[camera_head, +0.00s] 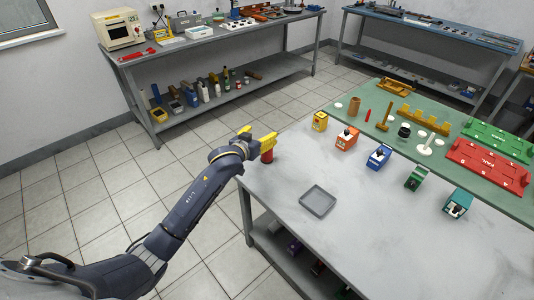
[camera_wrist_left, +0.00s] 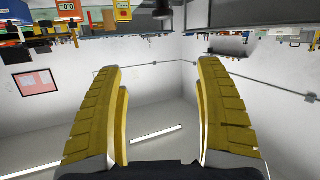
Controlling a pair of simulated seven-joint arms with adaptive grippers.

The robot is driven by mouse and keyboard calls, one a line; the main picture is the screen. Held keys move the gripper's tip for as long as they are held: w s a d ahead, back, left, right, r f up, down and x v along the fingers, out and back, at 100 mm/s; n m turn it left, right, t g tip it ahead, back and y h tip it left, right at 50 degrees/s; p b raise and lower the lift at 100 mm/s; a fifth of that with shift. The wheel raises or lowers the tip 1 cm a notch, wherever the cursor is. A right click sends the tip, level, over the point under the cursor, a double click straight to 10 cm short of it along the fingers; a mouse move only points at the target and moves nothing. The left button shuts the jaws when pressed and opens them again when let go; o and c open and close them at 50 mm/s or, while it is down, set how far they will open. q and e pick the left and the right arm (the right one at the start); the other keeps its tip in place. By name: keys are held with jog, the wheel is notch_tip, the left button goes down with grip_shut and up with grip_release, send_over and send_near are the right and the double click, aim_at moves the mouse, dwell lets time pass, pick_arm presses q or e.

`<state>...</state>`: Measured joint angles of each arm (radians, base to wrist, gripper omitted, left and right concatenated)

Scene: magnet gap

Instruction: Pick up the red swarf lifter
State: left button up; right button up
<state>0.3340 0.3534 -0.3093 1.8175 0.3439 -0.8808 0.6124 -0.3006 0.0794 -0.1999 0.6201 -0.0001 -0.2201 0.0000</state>
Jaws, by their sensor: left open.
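A small red object (camera_head: 267,157), which looks like the red swarf lifter, stands at the left edge of the grey table (camera_head: 290,235). Its top is mostly hidden by my left gripper (camera_head: 272,141). My left gripper's yellow fingers reach over the table edge, just above or in front of it; I cannot tell whether they touch. In the left wrist view, the left gripper (camera_wrist_left: 160,95) has its two yellow fingers wide apart, with nothing seen between them but wall. My right gripper is not in view.
Yellow (camera_head: 320,121), orange (camera_head: 346,138), blue (camera_head: 378,157), green (camera_head: 416,178) and teal (camera_head: 457,203) blocks stand in a row beside the green mat (camera_head: 385,90). A grey square tray (camera_head: 318,201) lies nearer. The table's front is clear.

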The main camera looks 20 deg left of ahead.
pick_arm(q)
notch_tip(320, 180, up, 8)
jog(key=n, duration=0.2)
send_over(267, 153)
jog(key=w+r+g, duration=0.3)
jog(key=w+r, duration=0.1)
jog(key=w, duration=0.1)
jog(key=s+a+f+m+g+y, duration=0.2)
jog(key=s+f+g, duration=0.5)
jog(key=s+f, duration=0.15)
jog(key=shift+w+d+x, duration=0.1)
jog(key=shift+d+x, duration=0.05)
jog(key=shift+x, duration=2.7)
jog(key=shift+w+d+x, duration=0.1)
jog(key=shift+x, duration=2.75)
jog(key=shift+w+d+x, duration=0.1)
jog(key=shift+d+x, duration=0.05)
jog(key=shift+x, duration=2.7)
jog(key=shift+r, duration=0.15)
jog(key=c, duration=1.5)
jog(key=shift+r, duration=0.1)
jog(key=shift+c, duration=0.2)
